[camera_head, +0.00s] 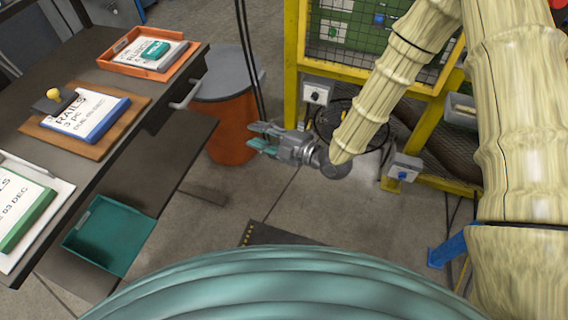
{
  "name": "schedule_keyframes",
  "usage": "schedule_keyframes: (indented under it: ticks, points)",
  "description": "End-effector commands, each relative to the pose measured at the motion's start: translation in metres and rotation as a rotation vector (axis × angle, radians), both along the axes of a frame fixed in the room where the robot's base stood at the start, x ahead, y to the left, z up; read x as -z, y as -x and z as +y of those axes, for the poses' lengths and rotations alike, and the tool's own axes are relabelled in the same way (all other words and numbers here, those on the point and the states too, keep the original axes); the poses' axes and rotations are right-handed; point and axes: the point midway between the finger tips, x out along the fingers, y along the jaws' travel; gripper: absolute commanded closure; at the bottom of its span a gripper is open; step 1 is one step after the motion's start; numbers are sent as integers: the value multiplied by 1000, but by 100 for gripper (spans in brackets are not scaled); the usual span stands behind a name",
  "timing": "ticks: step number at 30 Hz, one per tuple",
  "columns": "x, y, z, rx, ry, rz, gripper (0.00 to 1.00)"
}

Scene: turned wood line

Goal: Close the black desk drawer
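The desk (180,58) has a dark top and stands along the left side. The black drawer (160,118) shows as a dark front under the desk's right edge, with a silver bar handle (186,96) sticking out toward the floor. The desktop hides most of the drawer, so I cannot tell how far it stands out. My gripper (256,136) is to the right of the handle and apart from it. Its two fingers point left, spread apart with nothing between them.
An orange bin (232,140) with a grey top stands between handle and gripper in the picture. Dark cables hang in front of it. A teal tray (112,236) sits low by the desk. A yellow frame (291,60) stands behind my arm. Grey floor lies below my gripper.

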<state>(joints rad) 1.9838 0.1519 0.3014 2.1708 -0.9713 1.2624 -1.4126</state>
Motion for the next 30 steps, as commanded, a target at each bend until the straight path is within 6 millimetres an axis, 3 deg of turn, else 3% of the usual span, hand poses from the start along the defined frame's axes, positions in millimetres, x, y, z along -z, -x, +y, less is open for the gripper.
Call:
schedule_keyframes:
  ticks: [18, 30]
  points:
    - [66, 37, -49, 215, 39, 502, 66]
    - [83, 50, -64, 286, 44, 627, 66]
